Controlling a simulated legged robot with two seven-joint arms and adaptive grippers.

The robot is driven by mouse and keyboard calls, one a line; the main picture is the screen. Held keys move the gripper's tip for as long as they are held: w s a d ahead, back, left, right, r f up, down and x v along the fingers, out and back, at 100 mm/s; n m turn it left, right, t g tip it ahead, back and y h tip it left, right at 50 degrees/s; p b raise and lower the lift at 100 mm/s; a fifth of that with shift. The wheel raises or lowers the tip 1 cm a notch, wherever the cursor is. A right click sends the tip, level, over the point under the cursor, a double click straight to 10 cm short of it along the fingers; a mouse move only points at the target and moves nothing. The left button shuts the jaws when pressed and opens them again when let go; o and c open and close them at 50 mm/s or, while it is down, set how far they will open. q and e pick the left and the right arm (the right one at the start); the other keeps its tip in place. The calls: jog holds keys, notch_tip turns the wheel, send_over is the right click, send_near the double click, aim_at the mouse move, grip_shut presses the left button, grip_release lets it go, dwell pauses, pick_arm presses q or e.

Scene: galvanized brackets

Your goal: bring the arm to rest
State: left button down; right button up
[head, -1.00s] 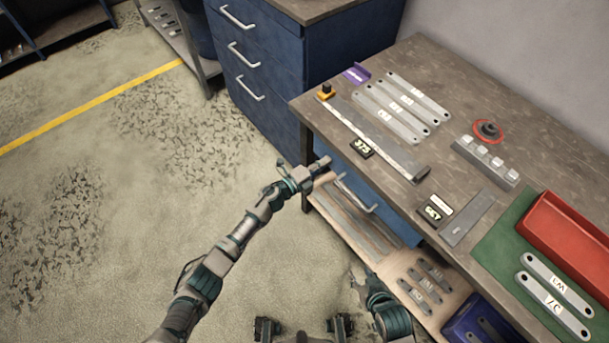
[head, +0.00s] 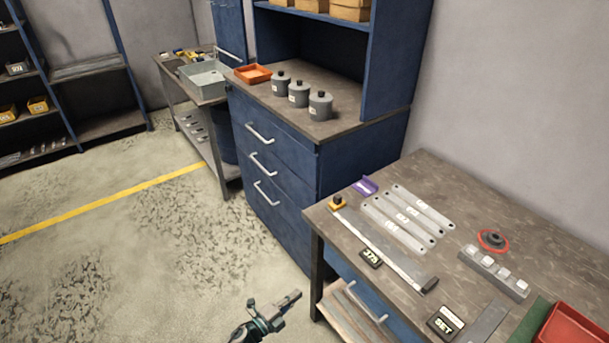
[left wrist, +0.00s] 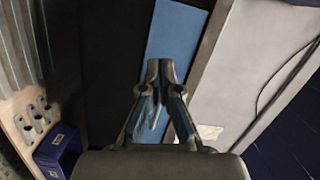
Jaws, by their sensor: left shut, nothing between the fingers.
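My left gripper (head: 291,299) shows at the bottom of the head view, in the air over the floor, left of the workbench (head: 463,195). Its fingers are together with nothing between them. In the left wrist view the gripper (left wrist: 160,70) points ahead with its fingertips together, in front of a blue panel (left wrist: 178,35). Most of the left arm lies below the edge of the head view. My right gripper is in neither current view.
The bench holds several flat galvanized bars (head: 408,217), a ruler-like rail (head: 385,248), a block with white pieces (head: 493,270) and a red tray (head: 575,330). A blue drawer cabinet (head: 267,170) stands behind. Open floor (head: 110,260) lies to the left.

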pick_arm(q)
jog(key=s+a+f+n+g+y+p, duration=0.2)
jog(key=s+a+f+n+y+p, duration=0.2)
jog(key=s+a+f+n+y, duration=0.95)
jog(key=s+a+f+n+g, duration=0.1)
jog(key=s+f+n+g, duration=0.2)
jog(key=s, duration=0.6)
jog(key=s+a+f+n+g+h+p, duration=0.1)
jog(key=s+a+f+n+g, duration=0.1)
jog(key=s+f, duration=0.4)
jog(key=s+a+f+n+g+p, duration=0.1)
jog(key=s+a+f+n+g, duration=0.1)
jog(key=s, duration=1.1)
notch_tip(320, 180, down, 3)
jog(key=shift+s+r+n+g, duration=0.1)
jog(key=shift+s+n+g, duration=0.3)
jog(key=shift+n+g, duration=0.55)
pick_arm(e)
jog(key=s+f, duration=0.2)
jog(key=f, duration=0.6)
jog(key=s+f+g, duration=0.1)
jog(key=s+f, duration=0.1)
jog(key=f, duration=0.7)
jog(key=shift+s+f, duration=0.25)
jog(key=shift+s, duration=0.15)
pick_arm(q)
jog(key=shift+a, duration=0.15)
pick_arm(e)
jog(key=shift+a, duration=0.1)
